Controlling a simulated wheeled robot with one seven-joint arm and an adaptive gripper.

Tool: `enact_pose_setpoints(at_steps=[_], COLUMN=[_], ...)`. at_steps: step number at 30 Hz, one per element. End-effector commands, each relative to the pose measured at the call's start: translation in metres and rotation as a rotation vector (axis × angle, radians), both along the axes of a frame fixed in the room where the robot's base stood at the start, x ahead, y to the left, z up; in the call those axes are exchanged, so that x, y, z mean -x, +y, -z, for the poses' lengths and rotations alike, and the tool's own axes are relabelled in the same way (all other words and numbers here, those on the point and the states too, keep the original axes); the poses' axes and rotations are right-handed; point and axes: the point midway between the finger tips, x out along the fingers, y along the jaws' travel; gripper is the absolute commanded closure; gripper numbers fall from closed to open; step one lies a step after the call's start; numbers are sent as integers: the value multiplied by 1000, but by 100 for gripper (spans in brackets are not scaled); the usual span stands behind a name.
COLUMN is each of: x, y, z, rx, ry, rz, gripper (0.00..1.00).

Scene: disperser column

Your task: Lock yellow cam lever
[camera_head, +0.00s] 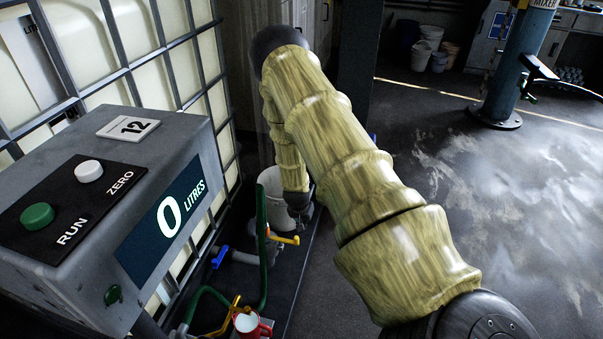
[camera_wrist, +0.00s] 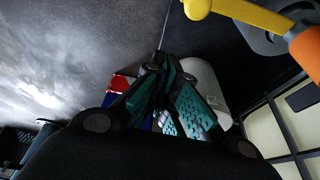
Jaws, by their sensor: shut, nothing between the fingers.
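The yellow lever (camera_head: 284,239) is beside an upright green hose, low by the caged tank. In the wrist view a yellow lever arm (camera_wrist: 250,15) with an orange end (camera_wrist: 308,52) crosses the top right corner, apart from the fingers. My gripper (camera_wrist: 168,72) has its teal fingers together and holds nothing. In the head view my gripper (camera_head: 299,210) is small and dark, just above the yellow lever; its fingertips are hard to make out. Whether the lever is locked cannot be told.
A blue lever (camera_head: 220,257) is left of the hose (camera_head: 262,250). A white bucket (camera_head: 271,185) stands behind my gripper. The control box (camera_head: 110,200) reads 0 litres. Floor at right is clear.

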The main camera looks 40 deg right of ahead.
Motion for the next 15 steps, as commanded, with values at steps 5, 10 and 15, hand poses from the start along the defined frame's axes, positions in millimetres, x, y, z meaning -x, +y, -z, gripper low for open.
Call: enact_pose_setpoints(at_steps=[5,10,15], x=[3,7,10], y=[5,13,20], z=[-24,-49,-70], rx=[2,1,2], ry=[-3,-3,-2], rz=[3,3,3], gripper=[100,100,100])
